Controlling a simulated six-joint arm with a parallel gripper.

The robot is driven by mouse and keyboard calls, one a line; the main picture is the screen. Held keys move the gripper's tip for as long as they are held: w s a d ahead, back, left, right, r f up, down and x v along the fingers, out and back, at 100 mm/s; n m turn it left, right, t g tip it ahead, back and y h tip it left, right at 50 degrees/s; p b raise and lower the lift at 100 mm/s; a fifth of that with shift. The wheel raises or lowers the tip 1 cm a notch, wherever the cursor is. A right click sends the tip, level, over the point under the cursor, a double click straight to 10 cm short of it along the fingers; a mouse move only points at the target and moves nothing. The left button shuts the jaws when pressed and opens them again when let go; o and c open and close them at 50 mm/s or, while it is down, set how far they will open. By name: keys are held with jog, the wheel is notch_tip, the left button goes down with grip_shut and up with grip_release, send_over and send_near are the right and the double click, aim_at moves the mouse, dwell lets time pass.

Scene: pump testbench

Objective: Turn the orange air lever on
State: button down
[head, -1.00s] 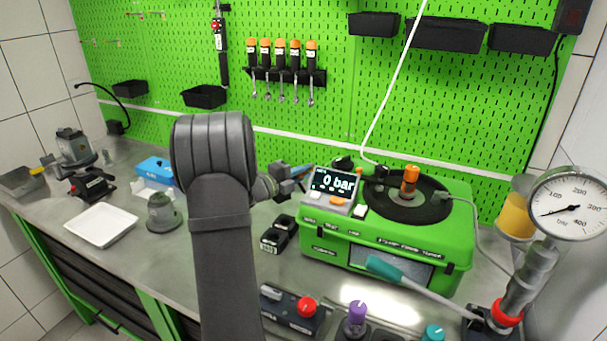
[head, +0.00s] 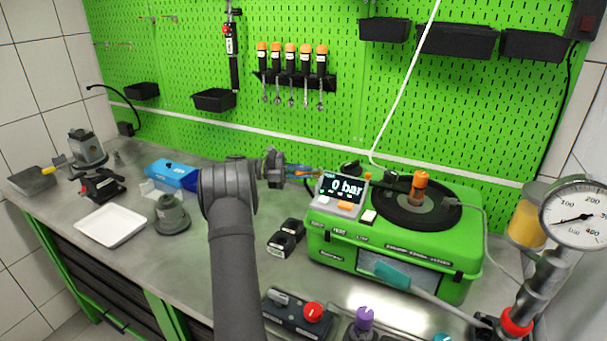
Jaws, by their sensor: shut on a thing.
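My gripper (head: 311,173) is in the middle of the head view, left of the green pump unit's display and near the wall. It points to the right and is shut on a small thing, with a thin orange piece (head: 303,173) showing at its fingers. This looks like the orange air lever, but it is too small and too covered to make out its shape or how it is turned. The green pump unit (head: 385,255) stands just right of my gripper, and its display (head: 342,188) reads 0 bar.
A dial gauge (head: 583,212) stands at the far right. A control box with a red knob (head: 300,312) is at the front. A blue box (head: 172,175) and white tray (head: 110,225) are left.

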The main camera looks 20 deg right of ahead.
jog(key=shift+w+m+g+y, duration=0.2)
jog(key=shift+m+g+y, duration=0.3)
jog(key=shift+g, duration=0.3)
jog(key=c, duration=1.4)
grip_release()
jog(key=shift+c, duration=0.2)
jog(key=shift+r, duration=0.1)
